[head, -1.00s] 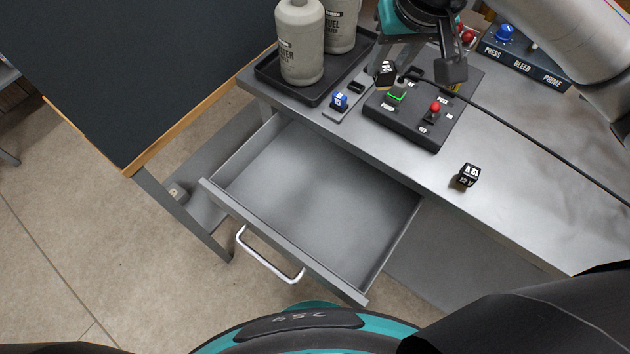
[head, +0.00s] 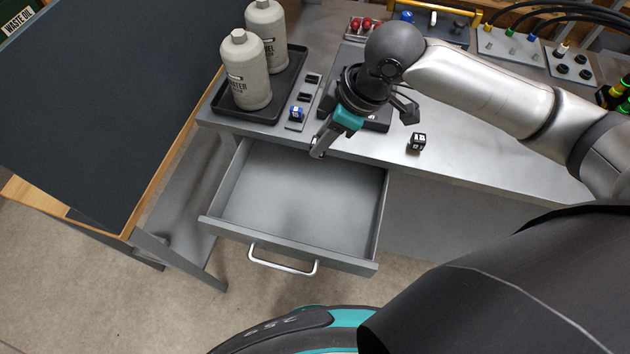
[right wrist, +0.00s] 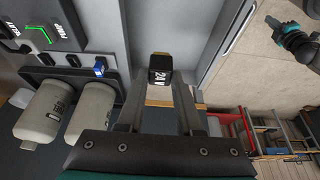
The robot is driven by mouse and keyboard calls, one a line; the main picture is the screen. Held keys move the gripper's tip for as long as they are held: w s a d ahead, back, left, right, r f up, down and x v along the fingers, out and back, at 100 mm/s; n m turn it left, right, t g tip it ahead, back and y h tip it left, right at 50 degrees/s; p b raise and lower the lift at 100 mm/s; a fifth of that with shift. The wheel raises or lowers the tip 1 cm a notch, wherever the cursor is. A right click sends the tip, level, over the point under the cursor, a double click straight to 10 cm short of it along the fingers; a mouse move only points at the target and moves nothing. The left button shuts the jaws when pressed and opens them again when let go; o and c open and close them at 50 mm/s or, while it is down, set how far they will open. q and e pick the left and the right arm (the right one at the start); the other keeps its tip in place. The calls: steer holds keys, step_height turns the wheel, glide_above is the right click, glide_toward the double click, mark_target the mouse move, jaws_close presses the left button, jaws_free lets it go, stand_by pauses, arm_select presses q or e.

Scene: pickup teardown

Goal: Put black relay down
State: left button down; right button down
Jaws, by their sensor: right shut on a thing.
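My right gripper (head: 318,150) hangs over the back edge of the open drawer (head: 290,260), at the front edge of the bench. In the right wrist view the right gripper (right wrist: 160,92) is shut on a black relay (right wrist: 160,68) marked 24V, with a yellowish part beside it. The relay is held in the air, and I cannot make it out clearly in the head view. Another black relay (head: 417,142), marked 12V, sits on the bench to the right. Part of my left arm shows at the upper right of the wrist view; its jaws are unclear.
The drawer looks empty. A dark tray (head: 228,110) with two grey bottles (head: 247,72) stands at the bench's left. A small holder (head: 296,122) with a blue relay (head: 297,113) lies beside it. The control box (head: 377,122) is partly behind my arm. The bench's right front is clear.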

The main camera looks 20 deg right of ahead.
step_height(320, 180, down, 18)
steer(key=b, duration=0.3)
steer(key=shift+f+b, duration=0.15)
steer(key=shift+b, duration=0.2)
steer(key=c, duration=0.6)
jaws_free()
steer(key=shift+f, duration=0.15)
steer(key=shift+o, duration=0.2)
steer(key=p+v, duration=0.2)
steer(key=v, duration=1)
steer(key=shift+r+p, duration=0.25)
steer(key=shift+p, duration=0.15)
